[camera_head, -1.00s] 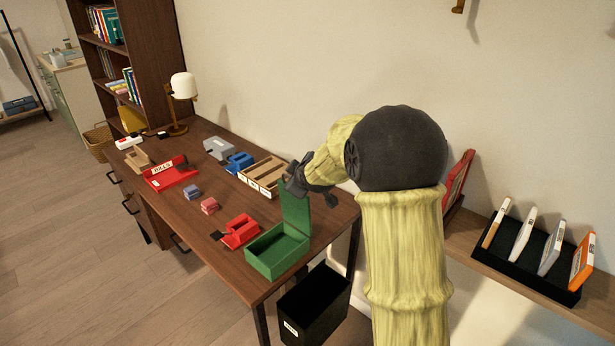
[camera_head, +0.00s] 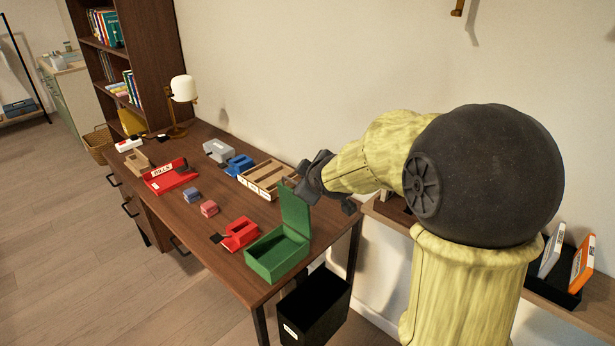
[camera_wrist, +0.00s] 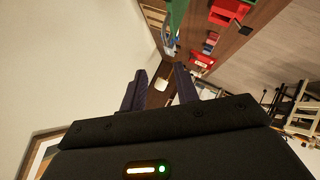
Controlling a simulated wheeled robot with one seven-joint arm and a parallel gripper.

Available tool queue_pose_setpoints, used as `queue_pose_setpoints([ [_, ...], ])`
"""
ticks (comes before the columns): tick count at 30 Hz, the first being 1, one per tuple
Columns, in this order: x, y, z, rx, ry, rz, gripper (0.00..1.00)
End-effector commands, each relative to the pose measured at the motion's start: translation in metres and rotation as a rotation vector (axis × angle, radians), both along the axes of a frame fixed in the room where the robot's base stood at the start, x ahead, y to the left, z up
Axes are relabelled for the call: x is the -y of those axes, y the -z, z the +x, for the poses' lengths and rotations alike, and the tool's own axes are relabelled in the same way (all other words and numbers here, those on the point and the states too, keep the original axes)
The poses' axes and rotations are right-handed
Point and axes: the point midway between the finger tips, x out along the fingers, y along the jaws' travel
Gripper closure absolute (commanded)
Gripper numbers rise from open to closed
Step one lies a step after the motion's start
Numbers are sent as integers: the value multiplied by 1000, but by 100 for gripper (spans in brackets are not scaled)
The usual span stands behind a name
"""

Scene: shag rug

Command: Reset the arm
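My arm is raised at the right of the head view, with my gripper (camera_head: 312,178) above the desk's back right corner, behind the open lid of the green box (camera_head: 277,254). In the wrist view the two dark fingers of my gripper (camera_wrist: 160,72) stand apart with nothing visible between them. The green box is on the desk with its lid upright and appears empty. Part of it shows at the top of the wrist view (camera_wrist: 177,15).
The wooden desk (camera_head: 200,225) holds a red tray (camera_head: 172,180), a wooden sectioned tray (camera_head: 268,178), a red box (camera_head: 240,233), small blocks and a lamp (camera_head: 183,90). A black bin (camera_head: 315,305) stands below. A shelf with a black rack is at right; the wall is behind.

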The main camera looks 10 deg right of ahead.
Motion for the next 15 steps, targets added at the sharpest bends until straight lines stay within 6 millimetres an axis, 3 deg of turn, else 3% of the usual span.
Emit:
queue_pose_setpoints([
  [4,3,2,-11,-41,32,26,69],
  [7,9,10,-40,-146,120,90,69],
  [11,20,26,-104,-353,322,216,69],
  [15,28,41,-184,-571,572,344,69],
])
